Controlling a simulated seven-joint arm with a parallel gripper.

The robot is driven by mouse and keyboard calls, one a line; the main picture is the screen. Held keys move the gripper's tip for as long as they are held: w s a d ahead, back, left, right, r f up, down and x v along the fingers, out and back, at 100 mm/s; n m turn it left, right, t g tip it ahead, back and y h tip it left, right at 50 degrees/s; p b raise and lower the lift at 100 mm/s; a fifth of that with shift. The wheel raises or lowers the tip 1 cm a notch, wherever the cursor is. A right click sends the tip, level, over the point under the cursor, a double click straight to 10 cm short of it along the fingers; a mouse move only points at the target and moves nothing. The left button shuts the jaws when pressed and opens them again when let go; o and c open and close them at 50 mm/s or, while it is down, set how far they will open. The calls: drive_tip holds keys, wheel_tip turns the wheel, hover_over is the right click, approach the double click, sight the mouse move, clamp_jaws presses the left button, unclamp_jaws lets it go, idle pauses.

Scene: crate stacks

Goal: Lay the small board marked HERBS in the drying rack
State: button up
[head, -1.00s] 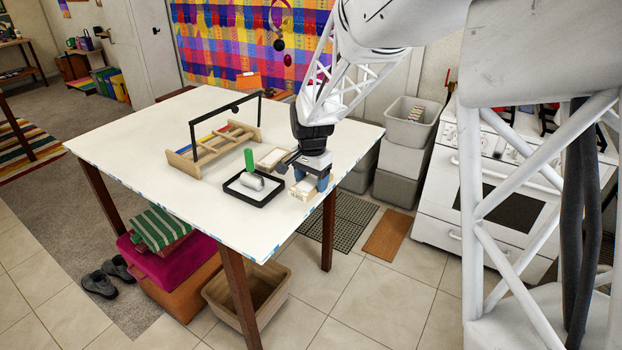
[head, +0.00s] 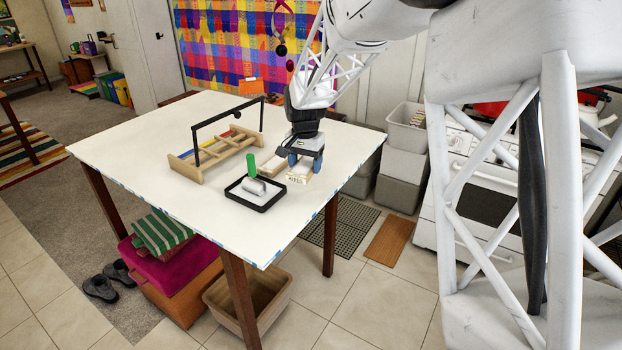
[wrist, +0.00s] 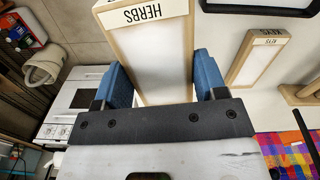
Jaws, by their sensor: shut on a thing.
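The small board marked HERBS (wrist: 155,50) has a wooden frame and a pale face; it sits between the blue fingers of my gripper (wrist: 165,85) in the wrist view. In the head view my gripper (head: 306,165) points down and is shut on the board (head: 299,178), seemingly a little above the table. The wooden drying rack (head: 212,158) stands left of my gripper, apart from it, with coloured pieces inside. A second small framed board (wrist: 258,58), its label seemingly KEYS, lies beside the held one.
A black-rimmed tray (head: 240,197) with a roller and a green handle lies between rack and gripper, nearer the front. A black bar (head: 228,113) arches over the rack. The white table (head: 150,185) is clear at the front left.

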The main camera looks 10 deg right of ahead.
drive_tip(key=w+a+r+n, duration=0.3)
drive_tip(key=w+r+n, duration=0.35)
drive_tip(key=w, duration=0.45)
drive_tip(key=w+a+r+n, duration=0.3)
drive_tip(key=w+r+n, duration=0.3)
drive_tip(key=w, duration=0.5)
drive_tip(key=w+a+r+n, duration=0.2)
drive_tip(key=w+a+n, duration=0.1)
drive_tip(key=w+a, duration=0.7)
drive_tip(key=w+a+f, duration=0.1)
drive_tip(key=a+f, duration=0.2)
drive_tip(key=f, duration=0.6)
drive_tip(key=shift+w+a+f, duration=0.3)
drive_tip(key=shift+w, duration=0.1)
drive_tip(key=shift+f, duration=0.1)
drive_tip(key=shift+f, duration=2.9)
drive_tip(key=shift+s+d, duration=0.3)
drive_tip(key=shift+d, duration=0.25)
